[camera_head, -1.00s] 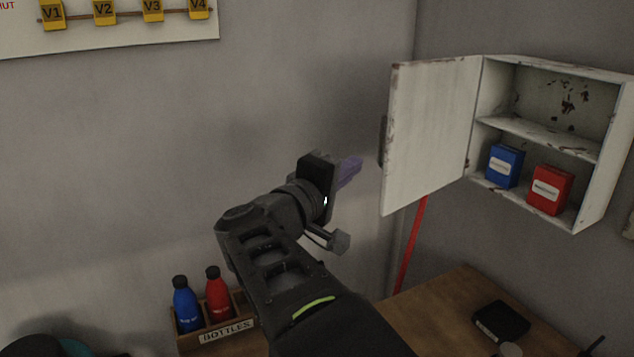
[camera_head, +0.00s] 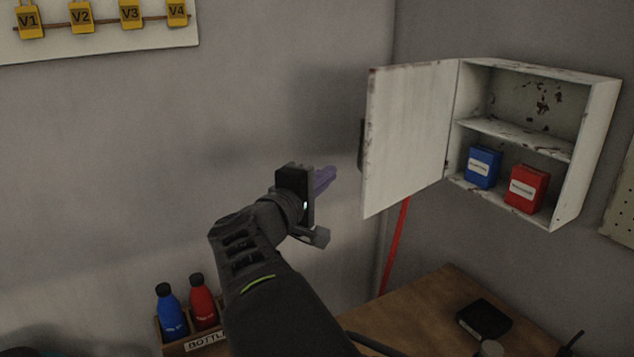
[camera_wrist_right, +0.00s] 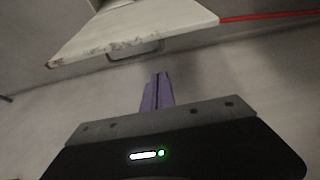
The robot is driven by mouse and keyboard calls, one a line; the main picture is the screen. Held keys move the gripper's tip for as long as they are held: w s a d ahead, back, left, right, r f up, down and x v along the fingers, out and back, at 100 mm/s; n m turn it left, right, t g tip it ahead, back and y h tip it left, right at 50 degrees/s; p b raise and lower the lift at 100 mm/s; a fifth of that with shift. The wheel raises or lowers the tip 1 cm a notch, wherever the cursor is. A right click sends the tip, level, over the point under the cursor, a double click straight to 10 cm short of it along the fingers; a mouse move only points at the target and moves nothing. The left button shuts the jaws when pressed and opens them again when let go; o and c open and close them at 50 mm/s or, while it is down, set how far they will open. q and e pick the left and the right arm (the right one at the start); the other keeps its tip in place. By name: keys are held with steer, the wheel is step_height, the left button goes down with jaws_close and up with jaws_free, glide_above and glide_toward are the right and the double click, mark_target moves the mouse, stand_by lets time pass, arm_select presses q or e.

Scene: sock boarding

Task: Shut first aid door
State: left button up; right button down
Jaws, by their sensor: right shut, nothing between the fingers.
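The white first aid cabinet (camera_head: 600,110) hangs on the wall at the right of the head view. Its door (camera_head: 408,135) stands wide open to the left, with a dark handle (camera_head: 361,145) on its outer side. In the right wrist view the door (camera_wrist_right: 140,30) shows near the top, with the handle (camera_wrist_right: 133,52) under its edge. My right gripper (camera_head: 328,178) is shut and empty, its purple fingers left of the door and apart from it. The fingers (camera_wrist_right: 157,92) also show in the right wrist view, pointing toward the door. My left gripper is not in view.
A blue box (camera_head: 483,167) and a red box (camera_head: 527,189) stand on the cabinet's lower shelf. Below is a wooden table (camera_head: 420,315) with a black device (camera_head: 484,318). A red pole (camera_head: 396,245) stands behind the door. Bottles in a crate (camera_head: 205,342) are at lower left.

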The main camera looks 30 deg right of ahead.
mark_target(359, 162)
steer(key=d, duration=0.4)
steer(key=shift+s+d+r+p, duration=0.1)
steer(key=shift+s+d+p, duration=0.2)
steer(key=shift+s, duration=0.1)
steer(key=shift+s+d, duration=0.15)
steer(key=shift+s, duration=0.25)
steer(key=shift+s, duration=0.1)
